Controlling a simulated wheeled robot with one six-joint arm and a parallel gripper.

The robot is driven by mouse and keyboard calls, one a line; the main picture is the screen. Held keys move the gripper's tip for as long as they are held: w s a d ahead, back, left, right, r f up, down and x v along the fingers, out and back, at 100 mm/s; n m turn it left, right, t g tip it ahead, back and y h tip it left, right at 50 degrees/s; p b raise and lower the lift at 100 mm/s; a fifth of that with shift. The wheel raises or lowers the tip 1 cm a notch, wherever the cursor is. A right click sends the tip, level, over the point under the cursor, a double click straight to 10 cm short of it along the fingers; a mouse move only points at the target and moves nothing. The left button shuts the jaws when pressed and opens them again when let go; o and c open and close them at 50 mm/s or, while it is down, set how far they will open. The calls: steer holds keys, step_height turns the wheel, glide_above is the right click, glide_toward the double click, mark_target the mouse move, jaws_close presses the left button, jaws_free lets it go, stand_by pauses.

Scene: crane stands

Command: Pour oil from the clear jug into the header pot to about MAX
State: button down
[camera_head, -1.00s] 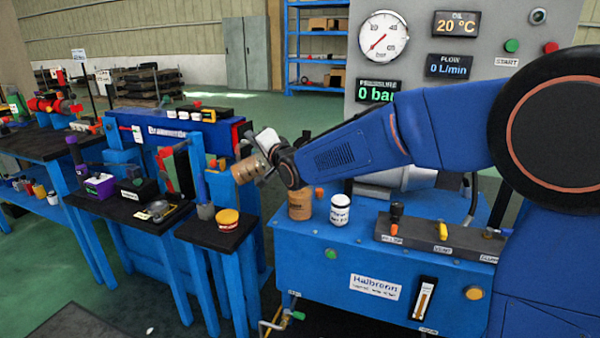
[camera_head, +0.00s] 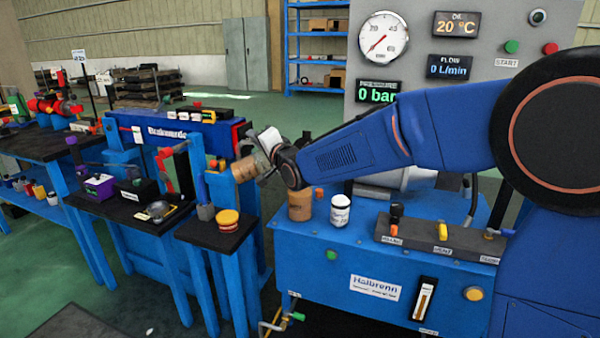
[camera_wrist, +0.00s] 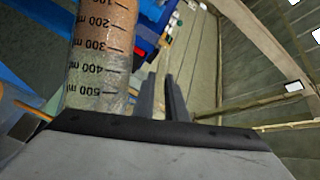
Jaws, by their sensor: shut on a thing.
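The clear jug (camera_head: 248,168) is in my gripper (camera_head: 266,166), held in the air and tilted, left of the blue power unit. Amber oil shows in it. In the wrist view the jug (camera_wrist: 100,60) fills the upper left, with marks from 100 to 500 ml; amber lies toward the low marks and the 400–500 part looks clear. My fingers (camera_wrist: 166,95) look close together beside it; their contact with the jug is hidden. I cannot identify the header pot for sure or read a MAX mark.
A white labelled jar (camera_head: 340,211) stands beside the tan cylinder on the blue unit (camera_head: 310,262). A yellow-orange round pot (camera_head: 228,220) sits on a small black stand (camera_head: 205,233) to the left. A valve block (camera_head: 430,236) is at the right. Cluttered benches lie further left.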

mark_target(244, 162)
steer(key=shift+d+r+m+b, duration=0.25)
steer(key=shift+r+m+b, duration=0.05)
steer(key=shift+r, duration=0.05)
stand_by(0.7)
steer(key=shift+w+d+r+m+b, duration=0.1)
steer(key=shift+d+r+m+b, duration=0.1)
steer(key=shift+d, duration=0.15)
steer(key=shift+w+d+r+m+b, duration=0.1)
steer(key=shift+d+m, duration=0.1)
steer(key=shift+d, duration=0.15)
stand_by(1.1)
